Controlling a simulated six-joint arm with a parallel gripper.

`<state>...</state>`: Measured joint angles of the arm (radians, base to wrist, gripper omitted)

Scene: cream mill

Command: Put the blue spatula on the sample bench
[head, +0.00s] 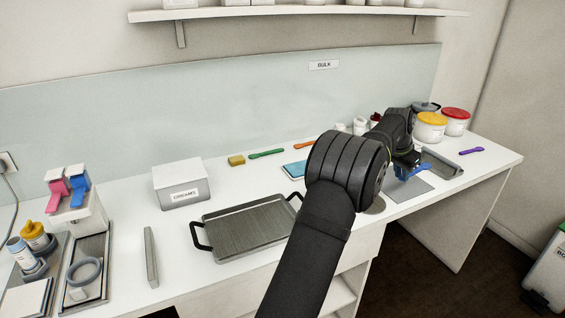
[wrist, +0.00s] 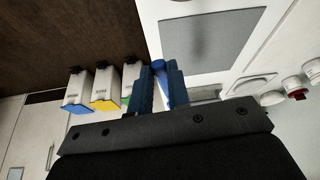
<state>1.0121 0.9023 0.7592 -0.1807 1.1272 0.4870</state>
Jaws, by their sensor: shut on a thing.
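My gripper (head: 401,172) is over the right part of the white bench (head: 480,152), above a grey mat (head: 408,190). It is shut on the blue spatula (head: 415,172), which sticks out to the right of the jaws. In the wrist view the blue fingers of my gripper (wrist: 160,90) close around the spatula (wrist: 158,67), whose rounded end shows between them. The grey mat (wrist: 210,38) lies beyond, apart from the spatula. No label reading sample bench shows; the sign on the back panel reads BULK (head: 324,65).
A grey tray (head: 440,163), a purple spatula (head: 471,151) and yellow-lidded (head: 430,126) and red-lidded (head: 455,121) tubs stand right. A handled metal tray (head: 250,228) and CREAMS box (head: 181,185) are left of my arm. Several bins (wrist: 106,92) stand on the dark floor.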

